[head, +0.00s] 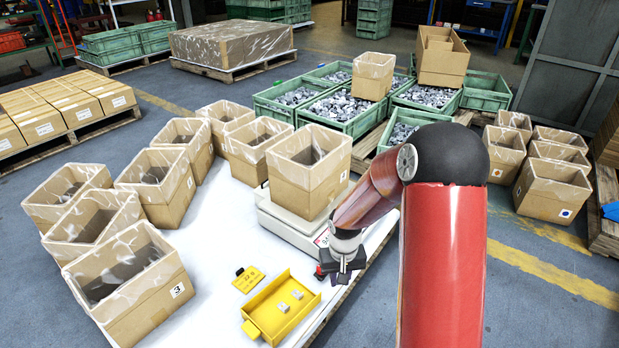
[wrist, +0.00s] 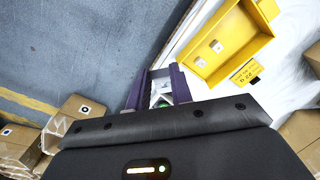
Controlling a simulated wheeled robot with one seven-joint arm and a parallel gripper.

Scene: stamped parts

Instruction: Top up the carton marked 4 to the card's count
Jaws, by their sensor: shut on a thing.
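My gripper (head: 341,262) is low near the right edge of the white table, beside the scale. In the wrist view its purple fingers (wrist: 160,90) are shut on a pale metal part (wrist: 161,94). A yellow card (head: 248,279) with a black clip lies on the table; it also shows in the wrist view (wrist: 245,75), its print too small to read surely. A yellow tray (head: 265,332) holds two small pale parts (head: 290,301). A carton (head: 303,190) stands on the scale (head: 284,218). The front-left carton (head: 150,315) is marked 3. I see no legible 4.
Several open cartons (head: 170,195) crowd the table's left and back. Green crates of grey parts (head: 338,107) stand behind. More cartons (head: 552,190) stand on the floor at right. The white tabletop (head: 215,250) is bare between the left cartons and the card.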

